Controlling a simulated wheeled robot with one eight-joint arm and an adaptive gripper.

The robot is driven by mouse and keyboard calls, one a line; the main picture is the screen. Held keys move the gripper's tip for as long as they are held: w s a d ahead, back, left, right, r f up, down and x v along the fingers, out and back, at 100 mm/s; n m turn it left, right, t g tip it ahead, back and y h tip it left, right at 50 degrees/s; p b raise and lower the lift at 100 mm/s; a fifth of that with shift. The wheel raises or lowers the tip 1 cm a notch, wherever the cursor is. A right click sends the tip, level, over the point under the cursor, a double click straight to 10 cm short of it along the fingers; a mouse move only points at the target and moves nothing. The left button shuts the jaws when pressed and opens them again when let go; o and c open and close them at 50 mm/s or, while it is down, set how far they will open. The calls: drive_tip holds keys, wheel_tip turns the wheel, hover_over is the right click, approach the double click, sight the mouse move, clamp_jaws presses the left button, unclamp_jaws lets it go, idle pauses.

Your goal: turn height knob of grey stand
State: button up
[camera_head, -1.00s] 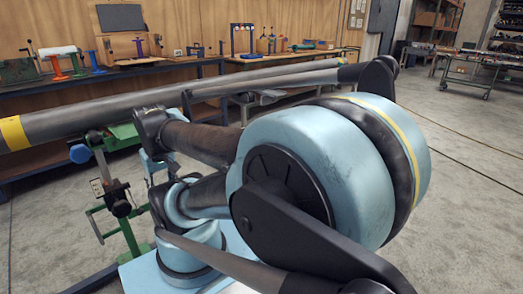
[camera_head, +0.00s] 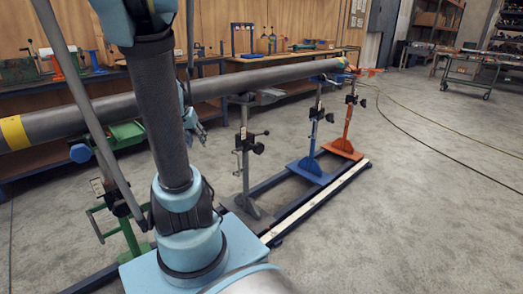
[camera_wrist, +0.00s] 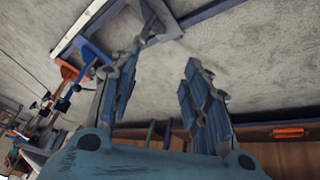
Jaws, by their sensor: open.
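The grey stand (camera_head: 244,160) stands under the long pipe in the head view, right of my arm. A black knob (camera_head: 258,149) sticks out on the right of its upright, with a small handle just above. My gripper (camera_head: 202,135) is partly hidden behind my arm, left of the grey stand and apart from it. In the wrist view my gripper (camera_wrist: 162,60) is open, with nothing between its fingers. A dark stand part, seemingly the grey stand (camera_wrist: 152,22), shows beyond the left fingertip.
The grey pipe (camera_head: 285,74) with yellow bands runs across above the stands. A blue stand (camera_head: 314,130) and an orange stand (camera_head: 347,125) stand to the right on the base rail (camera_head: 320,202). A green stand (camera_head: 128,225) is at left.

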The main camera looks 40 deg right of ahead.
drive_tip(key=w+d+f+m+h, duration=0.2)
drive_tip(key=w+d+m, duration=0.25)
drive_tip(key=d, duration=0.85)
drive_tip(key=m+g+h, duration=0.2)
drive_tip(key=m, duration=0.2)
approach(263, 148)
drive_tip(key=x, duration=0.3)
drive_tip(key=w+x, duration=0.1)
drive_tip(key=x, duration=0.7)
drive_tip(key=shift+w+d, duration=0.15)
drive_tip(key=shift+w, duration=0.05)
clamp_jaws()
